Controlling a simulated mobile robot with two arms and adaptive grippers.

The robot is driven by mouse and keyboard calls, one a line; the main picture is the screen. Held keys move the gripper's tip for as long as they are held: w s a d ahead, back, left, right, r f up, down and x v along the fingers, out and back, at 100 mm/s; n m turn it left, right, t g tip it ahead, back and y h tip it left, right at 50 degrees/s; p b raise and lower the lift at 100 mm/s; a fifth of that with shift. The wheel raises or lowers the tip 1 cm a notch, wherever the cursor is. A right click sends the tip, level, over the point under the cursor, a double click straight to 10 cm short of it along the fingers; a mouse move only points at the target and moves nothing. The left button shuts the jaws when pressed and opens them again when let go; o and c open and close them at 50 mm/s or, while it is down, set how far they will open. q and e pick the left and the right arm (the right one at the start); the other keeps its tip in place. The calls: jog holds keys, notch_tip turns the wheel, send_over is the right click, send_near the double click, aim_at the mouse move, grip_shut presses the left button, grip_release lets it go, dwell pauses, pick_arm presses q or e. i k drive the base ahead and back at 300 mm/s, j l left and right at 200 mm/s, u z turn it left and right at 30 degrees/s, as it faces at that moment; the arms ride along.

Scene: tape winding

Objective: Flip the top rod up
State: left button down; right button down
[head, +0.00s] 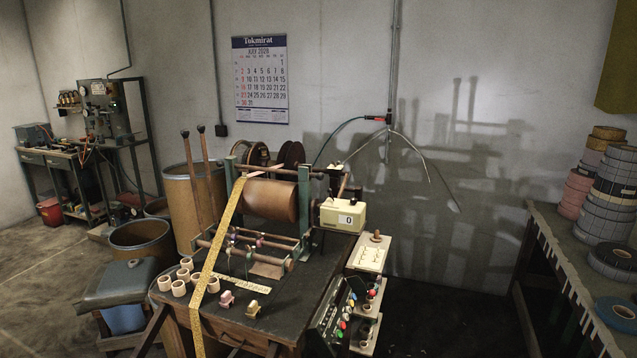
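The winding machine stands on a dark bench, with a large brown roller (270,201) between green uprights (304,200). A thin horizontal rod (290,174), which looks like the top rod, crosses between the uprights just above the roller. Lower rods (262,243) with small clips run across the front. A yellow patterned tape (222,232) hangs from the top of the machine, passes in front of the lower rods and drops over the bench's front edge. Neither of my grippers is in view.
Small pale rolls (179,288) and pink clamps (227,299) lie on the bench. A counter box (343,216) and a button panel (337,317) are at its right. Brown bins (143,240) stand left. A right-hand table (570,272) holds stacked tape rolls (608,195).

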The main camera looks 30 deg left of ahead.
aim_at(320, 177)
jog(key=i+u, duration=0.15)
jog(key=u, duration=1.15)
jog(key=i+l+u, duration=0.25)
jog(key=l, duration=0.15)
jog(key=i+l+u, duration=0.25)
jog(key=l, duration=0.2)
jog(key=l+u, duration=0.25)
jog(key=l, duration=0.2)
jog(key=i+l+u, duration=0.1)
jog(key=l+u, duration=0.15)
jog(key=l, duration=0.3)
jog(key=l+u, duration=0.25)
jog(key=l, duration=0.25)
jog(key=i+l, duration=0.1)
jog(key=l, duration=1.05)
jog(key=i, duration=0.05)
